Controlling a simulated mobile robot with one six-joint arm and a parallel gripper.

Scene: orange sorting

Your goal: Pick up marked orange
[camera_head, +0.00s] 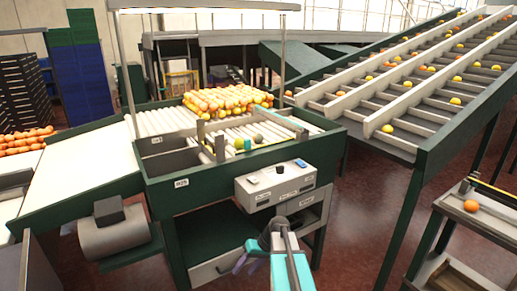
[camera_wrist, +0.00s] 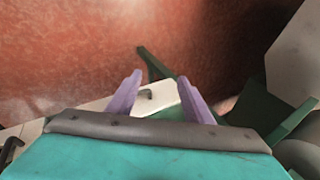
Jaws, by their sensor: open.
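A pile of oranges (camera_head: 228,98) lies on the rollers of the sorting table (camera_head: 165,190). A small teal piece stands beside the first of these. No mark on any fruit can be made out. My gripper (camera_wrist: 160,82) is open, with nothing between its purple fingers. In the head view it is low in front of the table, below the control box, and partly hidden by my teal arm. No fruit shows in the wrist view.
A control box (camera_head: 277,185) juts from the table front, above a drawer (camera_head: 215,268). A ramp conveyor (camera_head: 425,120) with scattered fruit rises at the right. A cart (camera_head: 445,205) at the far right holds a single orange (camera_head: 471,206). Red floor is open between ramp and table.

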